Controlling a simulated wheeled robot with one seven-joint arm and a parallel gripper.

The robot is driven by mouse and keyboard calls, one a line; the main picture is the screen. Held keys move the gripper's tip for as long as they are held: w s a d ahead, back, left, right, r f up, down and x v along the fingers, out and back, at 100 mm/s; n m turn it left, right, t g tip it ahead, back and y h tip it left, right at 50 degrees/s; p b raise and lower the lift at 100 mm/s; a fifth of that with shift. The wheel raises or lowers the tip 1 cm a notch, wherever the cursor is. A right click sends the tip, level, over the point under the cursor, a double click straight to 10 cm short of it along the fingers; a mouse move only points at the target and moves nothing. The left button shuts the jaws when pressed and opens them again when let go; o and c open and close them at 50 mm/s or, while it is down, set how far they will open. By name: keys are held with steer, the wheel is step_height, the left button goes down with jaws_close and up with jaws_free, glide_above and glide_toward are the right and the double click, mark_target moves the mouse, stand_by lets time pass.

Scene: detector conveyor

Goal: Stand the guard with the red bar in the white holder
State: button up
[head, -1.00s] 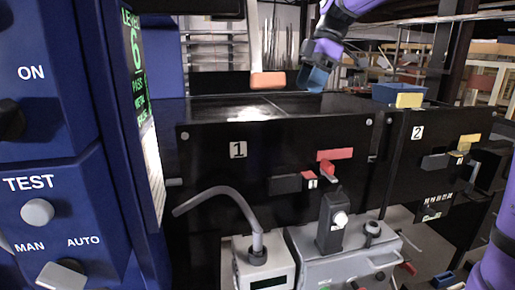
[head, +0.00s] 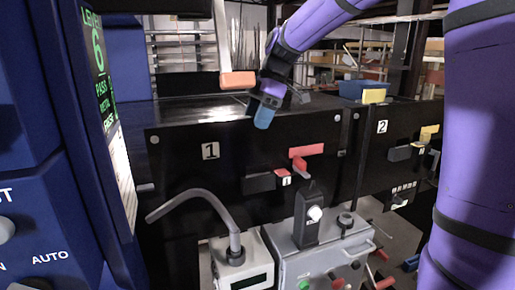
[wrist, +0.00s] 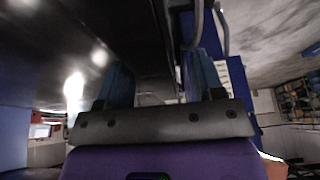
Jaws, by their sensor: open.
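My gripper (head: 264,112) has blue fingers and hangs in front of the top edge of the black panel marked 1. In the wrist view (wrist: 158,82) its fingers stand apart with nothing gripped between them. A red bar (head: 306,149) shows on the panel's front, below and right of my gripper, with a red lever (head: 298,164) just under it. I cannot tell whether this bar belongs to the guard. A white box (head: 243,262) with a bent grey tube stands low in front; I cannot tell whether it is the white holder. No other clear white holder shows.
A blue machine (head: 45,140) with a green display fills the left. An orange block (head: 237,80) stands above the dark conveyor top, left of my gripper. A grey control box (head: 320,258) stands below. A blue bin (head: 362,90) sits above panel 2 (head: 383,150).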

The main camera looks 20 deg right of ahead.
steer(key=shift+a+f, duration=0.2)
steer(key=shift+f, duration=0.35)
steer(key=shift+f, duration=0.25)
stand_by(0.4)
jaws_close()
